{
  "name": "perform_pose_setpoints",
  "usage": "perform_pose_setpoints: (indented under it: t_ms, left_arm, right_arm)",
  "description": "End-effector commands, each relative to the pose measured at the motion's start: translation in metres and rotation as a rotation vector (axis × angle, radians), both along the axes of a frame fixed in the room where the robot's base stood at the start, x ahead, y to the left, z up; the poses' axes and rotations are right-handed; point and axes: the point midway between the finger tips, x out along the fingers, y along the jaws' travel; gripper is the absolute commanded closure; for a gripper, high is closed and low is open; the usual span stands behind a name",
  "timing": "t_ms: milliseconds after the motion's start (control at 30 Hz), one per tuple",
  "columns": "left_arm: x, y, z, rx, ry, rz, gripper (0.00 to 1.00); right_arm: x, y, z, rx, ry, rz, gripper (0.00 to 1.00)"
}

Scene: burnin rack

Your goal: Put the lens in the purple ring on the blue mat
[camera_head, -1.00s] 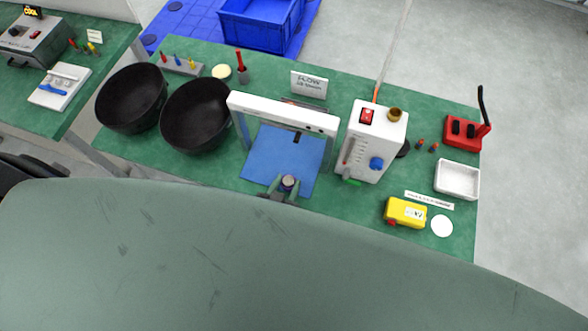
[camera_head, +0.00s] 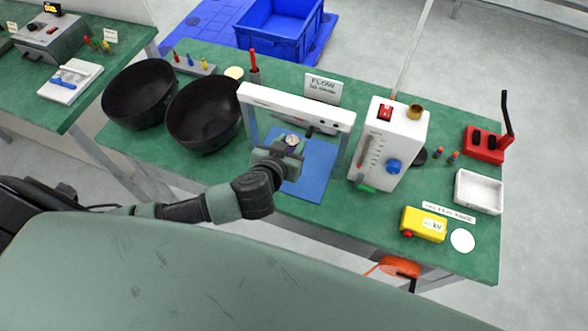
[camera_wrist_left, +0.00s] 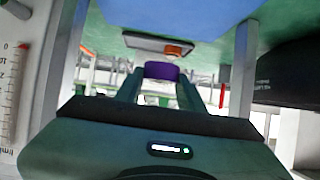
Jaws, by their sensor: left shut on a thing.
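My left gripper (camera_head: 290,147) is shut on the lens in the purple ring (camera_head: 292,140). In the left wrist view the ring (camera_wrist_left: 161,71) shows as a purple band between the two fingertips; the lens glass cannot be made out there. In the head view the gripper and lens are over the blue mat (camera_head: 317,172), near the white frame that spans it. The mat also shows at the top of the left wrist view (camera_wrist_left: 185,14). I cannot tell how high the lens is above it. My right gripper is not in view.
The white frame (camera_head: 300,107) stands over the mat's far part. A white flow unit (camera_head: 385,145) stands to the right, two black bowls (camera_head: 205,115) to the left. A yellow box (camera_head: 423,224) and white tray (camera_head: 480,190) are farther right. The mat's near right part is clear.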

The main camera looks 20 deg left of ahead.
Motion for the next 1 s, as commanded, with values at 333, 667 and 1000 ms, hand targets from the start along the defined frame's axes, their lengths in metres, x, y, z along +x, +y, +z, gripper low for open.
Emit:
perform_pose_setpoints:
  t_ms: [333, 667, 1000]
  left_arm:
    - [0.007, -0.002, -0.032, -0.002, 0.003, -0.028, 0.99]
    - [0.006, -0.002, -0.073, -0.002, 0.004, -0.028, 0.99]
    - [0.007, -0.002, -0.088, -0.002, 0.000, -0.030, 0.99]
  right_arm:
    - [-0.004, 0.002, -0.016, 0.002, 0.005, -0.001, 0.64]
    - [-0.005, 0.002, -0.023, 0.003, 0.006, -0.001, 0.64]
    - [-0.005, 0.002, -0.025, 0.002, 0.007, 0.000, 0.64]
